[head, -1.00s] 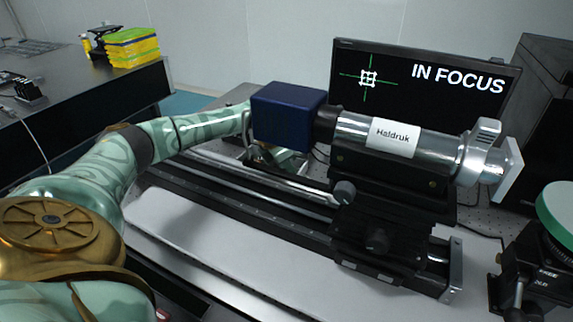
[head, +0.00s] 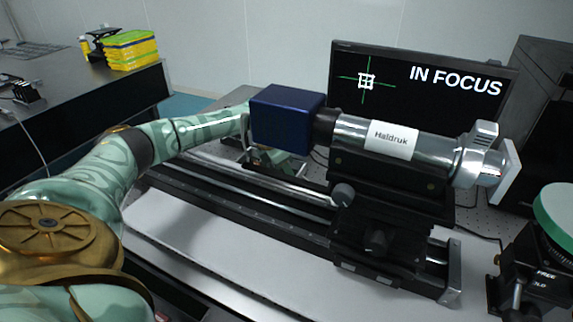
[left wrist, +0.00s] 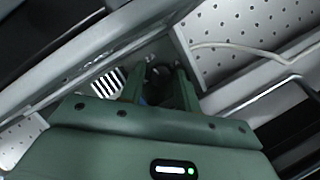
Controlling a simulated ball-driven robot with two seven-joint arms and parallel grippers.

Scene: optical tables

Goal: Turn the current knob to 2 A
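No current knob or ampere scale can be made out in the head view. My left arm reaches in from the left and passes behind a dark blue box. Part of my left gripper (head: 290,166) shows below that box; its tips are hard to make out there. In the left wrist view the two fingers of my left gripper (left wrist: 159,82) stand apart. A dark round thing (left wrist: 158,72) shows between them near the tips; I cannot tell whether it is the knob or whether the fingers touch it. My right gripper is in neither view.
The blue box (head: 286,118) joins a silver tube labelled Haldruk (head: 350,135) above a black rail (head: 240,205). A monitor (head: 430,95) behind reads IN FOCUS. A green-rimmed round mount (head: 557,212) stands at right. A striped panel (left wrist: 108,82) lies beside the fingers.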

